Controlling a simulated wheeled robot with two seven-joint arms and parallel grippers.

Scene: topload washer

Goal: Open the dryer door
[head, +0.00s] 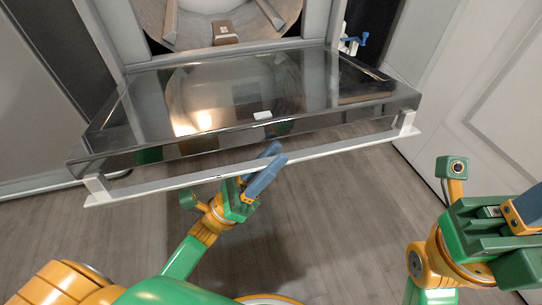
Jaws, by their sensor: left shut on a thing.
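The dryer door (235,92), a dark glossy panel with a pale bar handle (340,146) along its near edge, is folded down and lies nearly flat in front of the machine. The round drum (215,22) shows behind it. My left gripper (266,162) comes up from below, with its blue fingers closed around the middle of the bar handle. My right gripper (528,208) is at the right edge, away from the door; its fingers are partly cut off by the frame.
A white panelled door (500,85) stands at the right, and a grey panel (30,110) at the left. A small blue lever-like part (353,41) is by the opening's right side. The wooden floor (340,220) between my arms is clear.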

